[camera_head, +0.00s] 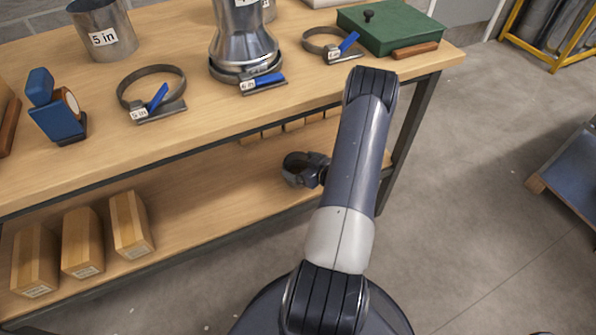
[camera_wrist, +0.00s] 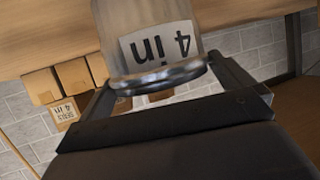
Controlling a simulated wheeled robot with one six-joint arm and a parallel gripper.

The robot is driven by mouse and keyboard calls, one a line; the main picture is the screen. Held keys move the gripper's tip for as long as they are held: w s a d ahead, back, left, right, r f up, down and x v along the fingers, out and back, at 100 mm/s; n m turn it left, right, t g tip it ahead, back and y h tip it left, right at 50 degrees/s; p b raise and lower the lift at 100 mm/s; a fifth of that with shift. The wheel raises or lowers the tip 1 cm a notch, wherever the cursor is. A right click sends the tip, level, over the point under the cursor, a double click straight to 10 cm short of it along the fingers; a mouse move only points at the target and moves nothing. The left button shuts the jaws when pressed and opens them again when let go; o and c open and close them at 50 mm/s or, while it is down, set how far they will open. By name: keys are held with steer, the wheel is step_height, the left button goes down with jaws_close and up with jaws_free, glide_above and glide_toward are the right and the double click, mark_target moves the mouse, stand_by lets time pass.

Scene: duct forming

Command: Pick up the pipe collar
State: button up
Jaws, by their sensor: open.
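The pipe collar (camera_wrist: 112,28), a grey metal cylinder with a shiny rim and a white "4 in" label, shows in the wrist view, where the label reads upside down. My gripper (camera_wrist: 163,80) is open, with one dark finger on each side of the collar's rim end. Whether either finger touches it cannot be told. The collar's far end is cut off by the top of the wrist view.
The workbench (camera_head: 200,130) holds a "5 in" metal cylinder (camera_head: 102,30), a metal reducer (camera_head: 243,45), clamp rings with blue levers (camera_head: 155,97), a blue tool (camera_head: 55,110) and a green box (camera_head: 390,28). Wooden blocks (camera_head: 130,223) stand on the lower shelf (camera_head: 200,205).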

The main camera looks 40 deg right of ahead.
steer(key=shift+x, duration=0.9)
steer(key=shift+c, duration=0.2)
steer(key=c, duration=0.8)
steer(key=shift+r, duration=0.1)
